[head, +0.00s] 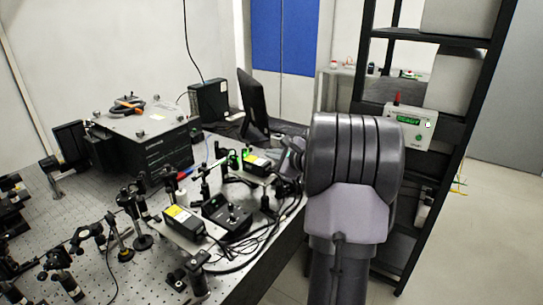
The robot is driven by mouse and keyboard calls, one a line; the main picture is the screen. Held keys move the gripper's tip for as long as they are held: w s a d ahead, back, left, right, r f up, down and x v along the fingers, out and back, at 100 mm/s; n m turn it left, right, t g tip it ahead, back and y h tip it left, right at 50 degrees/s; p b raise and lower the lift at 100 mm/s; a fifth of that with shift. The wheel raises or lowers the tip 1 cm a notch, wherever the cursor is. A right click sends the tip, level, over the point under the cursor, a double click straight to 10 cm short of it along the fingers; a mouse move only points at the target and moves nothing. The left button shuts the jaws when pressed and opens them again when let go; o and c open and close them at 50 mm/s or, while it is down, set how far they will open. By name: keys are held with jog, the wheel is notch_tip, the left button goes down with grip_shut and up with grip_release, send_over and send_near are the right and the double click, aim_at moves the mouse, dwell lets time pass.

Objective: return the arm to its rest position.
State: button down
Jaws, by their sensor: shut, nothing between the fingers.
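My arm (350,185) rises at the centre right of the head view, in front of the bench's right edge. Its large grey link faces the camera and covers what is behind it. A smaller grey part of my arm (291,163) shows just left of this link, over the bench edge. My gripper's fingers cannot be made out; they seem to be hidden behind the arm.
The optical bench (130,275) fills the left, crowded with posts, cables and a black controller (228,217). A metal-topped box (145,135) and a monitor (253,105) stand behind. A black rack (400,245) with a green-display unit (409,125) stands right. Floor (480,235) beyond is clear.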

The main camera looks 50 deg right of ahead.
jog(key=shift+w, duration=0.15)
jog(key=w+a+r+n+g+y, duration=0.1)
jog(key=a+r+n+y, duration=0.15)
jog(key=a, duration=0.55)
jog(key=w+a+r+n+y, duration=0.1)
jog(key=a+n+y, duration=0.15)
jog(key=a, duration=0.65)
jog(key=w+a+r+n+g+y, duration=0.1)
jog(key=w+a+n, duration=0.15)
jog(key=a, duration=0.55)
jog(key=s+a+n+g+y, duration=0.1)
jog(key=s+a+n, duration=0.3)
jog(key=a, duration=0.4)
jog(key=s+a+n+g+y, duration=0.15)
jog(key=s+a+n, duration=0.25)
jog(key=a, duration=0.5)
jog(key=s+a+f+n+g+h, duration=0.1)
jog(key=s+a+n, duration=0.3)
jog(key=s, duration=0.5)
jog(key=s+a+f+n+g+h, duration=0.1)
jog(key=s+a+f+n, duration=0.3)
jog(key=s, duration=0.5)
jog(key=shift+a+n+g, duration=0.45)
jog(key=shift+n+g, duration=0.2)
